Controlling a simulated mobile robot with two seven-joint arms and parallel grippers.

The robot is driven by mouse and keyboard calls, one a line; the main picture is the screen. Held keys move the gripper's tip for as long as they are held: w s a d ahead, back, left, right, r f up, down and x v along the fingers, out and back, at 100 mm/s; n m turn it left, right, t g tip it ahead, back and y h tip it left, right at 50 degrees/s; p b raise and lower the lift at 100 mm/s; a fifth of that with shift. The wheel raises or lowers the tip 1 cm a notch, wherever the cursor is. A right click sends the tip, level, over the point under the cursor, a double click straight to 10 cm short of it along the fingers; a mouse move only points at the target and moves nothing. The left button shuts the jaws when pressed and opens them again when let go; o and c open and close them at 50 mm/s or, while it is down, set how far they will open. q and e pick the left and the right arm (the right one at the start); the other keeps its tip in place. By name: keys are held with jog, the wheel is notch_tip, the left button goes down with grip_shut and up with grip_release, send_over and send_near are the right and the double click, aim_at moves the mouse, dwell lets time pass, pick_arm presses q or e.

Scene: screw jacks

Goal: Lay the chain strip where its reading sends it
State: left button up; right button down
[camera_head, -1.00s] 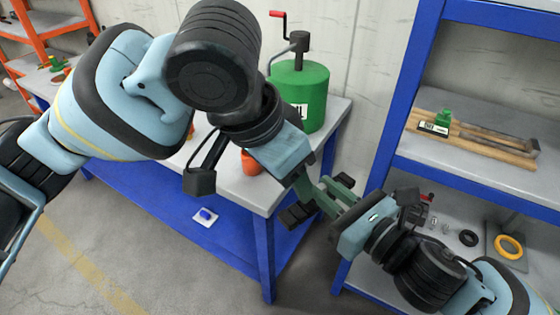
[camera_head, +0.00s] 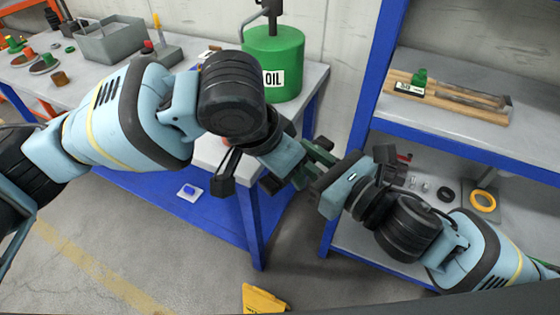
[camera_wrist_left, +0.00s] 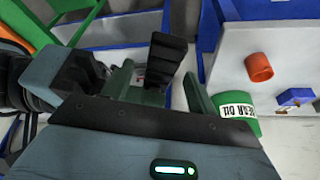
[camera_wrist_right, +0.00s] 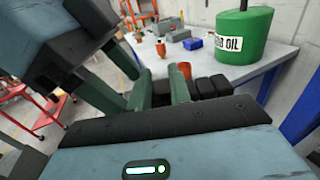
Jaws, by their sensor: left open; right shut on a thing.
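The chain strip, a black segmented piece, shows in the right wrist view (camera_wrist_right: 208,86) and stands up dark in the left wrist view (camera_wrist_left: 166,58). A dark end of it shows in the head view (camera_head: 270,184). My right gripper (camera_head: 318,168) is shut on it; its green fingers also show in the right wrist view (camera_wrist_right: 160,92). My left gripper (camera_head: 303,163) is open, close beside the right gripper; its fingers also show in the left wrist view (camera_wrist_left: 165,92). The grippers overlap in the head view, so whether the left fingers touch the strip is hidden. No reading is legible on the strip.
A green oil can (camera_head: 273,65) stands on the blue-framed bench (camera_head: 312,80), with a grey tray (camera_head: 112,42) at its left. A blue shelf unit (camera_head: 440,140) at right holds wooden bars and a small green block (camera_head: 420,76). A yellow object (camera_head: 262,300) shows at the bottom edge.

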pick_arm(q)
jog(key=c, duration=1.1)
grip_shut()
pick_arm(e)
jog(key=c, duration=1.7)
grip_release()
jog(key=shift+c, duration=0.2)
jog(key=o, duration=0.5)
jog(key=shift+c, duration=0.2)
pick_arm(q)
jog(key=shift+r, duration=0.1)
pick_arm(e)
jog(key=shift+o, duration=0.4)
jog(key=shift+s+a, duration=0.1)
jog(key=shift+s, duration=0.05)
pick_arm(q)
jog(key=shift+w, duration=0.1)
